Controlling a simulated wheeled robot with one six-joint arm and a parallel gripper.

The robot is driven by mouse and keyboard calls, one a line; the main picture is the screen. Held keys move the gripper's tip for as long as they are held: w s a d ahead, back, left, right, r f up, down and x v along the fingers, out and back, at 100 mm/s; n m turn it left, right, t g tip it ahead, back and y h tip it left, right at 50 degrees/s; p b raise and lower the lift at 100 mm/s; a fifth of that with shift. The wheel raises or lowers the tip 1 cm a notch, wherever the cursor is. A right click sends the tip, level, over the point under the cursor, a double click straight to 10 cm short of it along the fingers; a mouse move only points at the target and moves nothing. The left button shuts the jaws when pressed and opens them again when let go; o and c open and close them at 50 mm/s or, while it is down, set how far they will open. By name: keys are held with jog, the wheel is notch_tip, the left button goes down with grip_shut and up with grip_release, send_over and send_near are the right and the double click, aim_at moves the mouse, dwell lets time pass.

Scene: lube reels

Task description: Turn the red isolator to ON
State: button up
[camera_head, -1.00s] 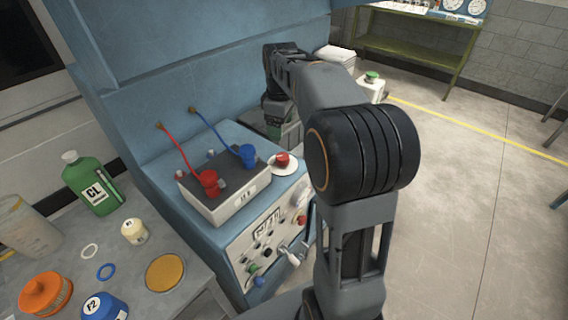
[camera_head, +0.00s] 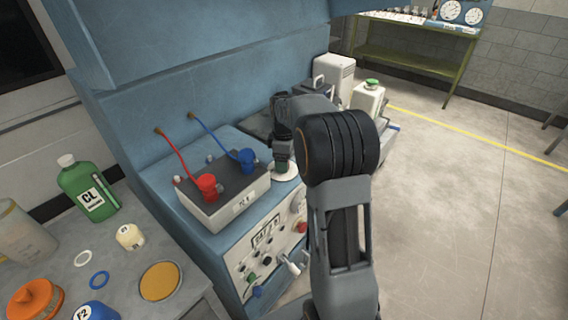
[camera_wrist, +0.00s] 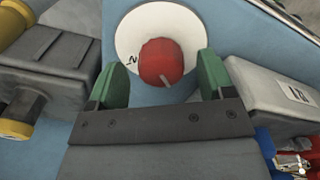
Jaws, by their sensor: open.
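The red isolator knob (camera_wrist: 161,63) sits on a round white plate (camera_wrist: 130,38) on the blue machine top. A pale pointer mark shows on the knob, and part of a black label shows on the plate to its left. My gripper (camera_wrist: 163,78) is open, its two green fingertips apart on either side of the knob's near side, with nothing between them held. In the head view my gripper (camera_head: 283,168) points down over the white plate (camera_head: 285,176), and the knob is hidden behind it.
A grey battery box (camera_head: 240,202) with red (camera_head: 205,187) and blue (camera_head: 246,160) clamps and cables stands just left of my gripper. Knobs and a lever (camera_head: 290,264) project from the front panel (camera_head: 262,240). White containers (camera_head: 368,98) stand behind the arm. Open floor lies to the right.

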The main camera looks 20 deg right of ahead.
jog(key=shift+f, duration=0.9)
jog(key=c, duration=0.9)
